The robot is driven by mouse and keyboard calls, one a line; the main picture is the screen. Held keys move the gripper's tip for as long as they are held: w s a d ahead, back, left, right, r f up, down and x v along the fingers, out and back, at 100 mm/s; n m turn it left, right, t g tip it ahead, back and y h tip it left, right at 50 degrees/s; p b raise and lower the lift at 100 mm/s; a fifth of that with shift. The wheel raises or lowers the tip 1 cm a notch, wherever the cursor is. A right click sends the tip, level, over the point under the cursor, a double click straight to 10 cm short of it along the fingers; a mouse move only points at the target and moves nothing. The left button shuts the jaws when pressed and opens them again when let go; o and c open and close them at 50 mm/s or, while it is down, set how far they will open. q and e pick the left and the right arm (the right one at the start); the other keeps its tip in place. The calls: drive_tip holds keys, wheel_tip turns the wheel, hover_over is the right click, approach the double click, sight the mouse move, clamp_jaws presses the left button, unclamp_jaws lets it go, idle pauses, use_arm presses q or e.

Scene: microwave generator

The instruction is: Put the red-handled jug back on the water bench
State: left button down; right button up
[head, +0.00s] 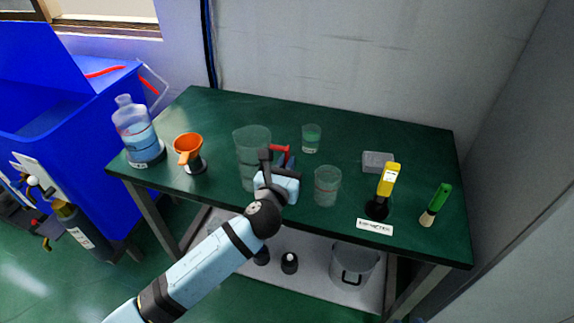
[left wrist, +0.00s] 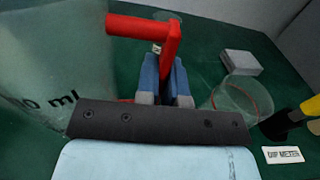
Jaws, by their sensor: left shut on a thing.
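The jug (head: 252,145) is large and clear, with a red handle (head: 282,149) on its right side. It is upright over the left-middle of the green-topped bench (head: 345,140); I cannot tell whether its base touches the top. My left gripper (head: 280,162) is shut on the red handle. In the left wrist view the blue fingers (left wrist: 165,82) close around the handle (left wrist: 160,35), and the jug's wall (left wrist: 50,75) with "ml" print fills the left. My arm and gripper hide part of the jug's lower right. My right gripper is not in view.
A clear beaker (head: 327,186) stands just right of my gripper, and a smaller cup (head: 311,138) behind. An orange funnel (head: 187,146) and a water bottle (head: 137,130) stand left. A grey box (head: 378,161), yellow meter (head: 389,181) and green-handled brush (head: 436,203) are right.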

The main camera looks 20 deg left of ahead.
use_arm(q)
drive_tip(key=c, duration=1.7)
unclamp_jaws()
drive_tip(key=shift+f, duration=0.2)
drive_tip(key=o, duration=0.5)
drive_tip(key=shift+c, duration=0.2)
